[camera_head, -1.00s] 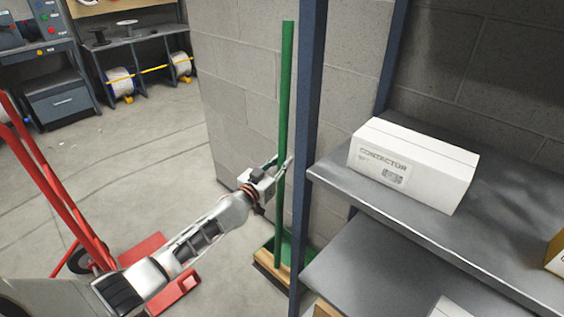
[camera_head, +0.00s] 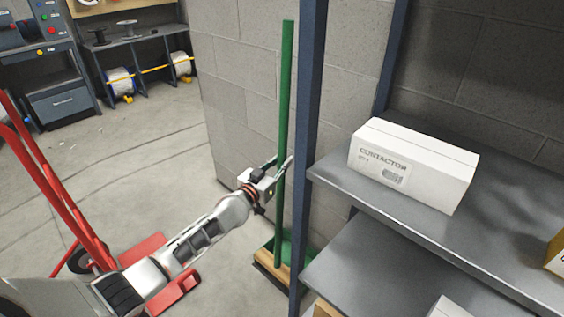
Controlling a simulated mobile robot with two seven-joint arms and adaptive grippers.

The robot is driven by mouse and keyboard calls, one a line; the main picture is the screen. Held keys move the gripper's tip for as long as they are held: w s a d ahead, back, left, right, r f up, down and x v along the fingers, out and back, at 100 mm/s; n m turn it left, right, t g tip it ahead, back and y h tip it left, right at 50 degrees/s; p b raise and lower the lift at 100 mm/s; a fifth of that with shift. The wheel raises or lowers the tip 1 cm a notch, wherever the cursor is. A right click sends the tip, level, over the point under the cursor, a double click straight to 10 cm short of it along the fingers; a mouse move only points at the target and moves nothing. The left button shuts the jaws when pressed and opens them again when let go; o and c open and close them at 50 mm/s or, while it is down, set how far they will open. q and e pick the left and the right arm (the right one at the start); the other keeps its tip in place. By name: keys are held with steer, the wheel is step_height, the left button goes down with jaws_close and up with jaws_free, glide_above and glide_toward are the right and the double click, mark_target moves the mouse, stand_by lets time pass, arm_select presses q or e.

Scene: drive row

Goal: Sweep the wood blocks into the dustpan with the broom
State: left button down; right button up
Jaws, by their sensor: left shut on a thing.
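The broom (camera_head: 285,90) has a long green handle and stands upright against the grey block wall, just left of the blue shelf post. Its wooden head (camera_head: 268,266) is on the floor, partly hidden behind the post. A green part (camera_head: 288,247), perhaps the dustpan, shows beside the head; I cannot tell for sure. My left gripper (camera_head: 281,170) is shut on the broom handle at about its middle. My right gripper is not in view. No wood blocks are in view.
A shelf unit (camera_head: 420,208) with a white contactor box (camera_head: 413,166) fills the right side, close to the broom. A red hand truck (camera_head: 60,195) stands at the left, near my left arm. Cable spools (camera_head: 121,82) sit at the back; open floor (camera_head: 140,150) lies between.

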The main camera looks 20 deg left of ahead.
arm_select(q)
steer(key=shift+r, duration=0.3)
steer(key=shift+s+a+r+p, duration=0.2)
steer(key=shift+s+r+p, duration=0.05)
steer(key=shift+s+p, duration=0.05)
steer(key=shift+s+a+r, duration=0.15)
steer(key=shift+s, duration=0.2)
steer(key=s+a+r+p, duration=0.1)
steer(key=s+a+p, duration=0.2)
steer(key=s, duration=0.4)
steer(key=s+a+r+p, duration=0.1)
steer(key=s+a+p, duration=0.2)
steer(key=s+p, duration=0.2)
steer(key=s, duration=0.3)
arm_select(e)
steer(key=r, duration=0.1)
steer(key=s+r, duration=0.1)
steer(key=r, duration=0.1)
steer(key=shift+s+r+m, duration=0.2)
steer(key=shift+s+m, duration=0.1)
arm_select(q)
steer(key=shift+s, duration=0.15)
